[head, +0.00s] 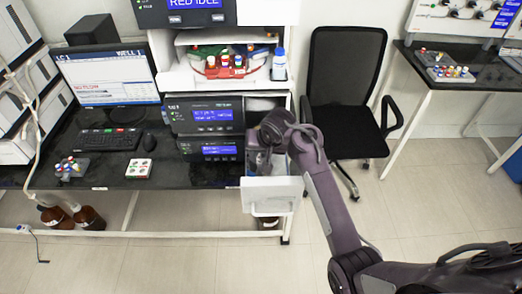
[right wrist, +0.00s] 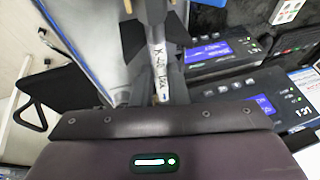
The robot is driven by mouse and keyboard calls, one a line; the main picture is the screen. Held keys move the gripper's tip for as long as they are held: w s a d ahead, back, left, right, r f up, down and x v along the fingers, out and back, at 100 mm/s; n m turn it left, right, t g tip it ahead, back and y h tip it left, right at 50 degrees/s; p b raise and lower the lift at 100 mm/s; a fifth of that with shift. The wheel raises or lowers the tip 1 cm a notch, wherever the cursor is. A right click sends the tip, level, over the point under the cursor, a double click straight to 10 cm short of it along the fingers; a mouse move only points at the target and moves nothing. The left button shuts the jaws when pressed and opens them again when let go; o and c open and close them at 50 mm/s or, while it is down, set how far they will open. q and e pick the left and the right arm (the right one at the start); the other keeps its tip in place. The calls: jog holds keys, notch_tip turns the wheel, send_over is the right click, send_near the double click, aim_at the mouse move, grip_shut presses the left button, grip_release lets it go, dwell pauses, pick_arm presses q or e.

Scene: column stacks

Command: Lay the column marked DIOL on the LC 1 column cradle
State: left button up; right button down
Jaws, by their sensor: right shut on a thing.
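My right gripper (head: 264,160) is at the open white column compartment on the right side of the LC 1 stack. In the right wrist view the dark fingers (right wrist: 155,35) are shut on a slim white column (right wrist: 158,62). The column has black handwriting-like marks along it, too small and turned for me to read surely as DIOL. The column is hidden by the gripper in the head view. I cannot make out the LC 1 column cradle; the gripper and arm cover that spot. My left gripper is not in view.
An open white drawer (head: 270,195) juts out below my right gripper. Stack modules with blue displays (head: 210,115) stand just left of it. A black chair (head: 345,90) is to the right. Vial racks (head: 70,168) and a keyboard (head: 108,139) lie on the dark bench.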

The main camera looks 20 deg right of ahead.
jog(key=shift+f, duration=0.2)
jog(key=c, duration=1.3)
grip_release()
jog(key=shift+c, duration=0.2)
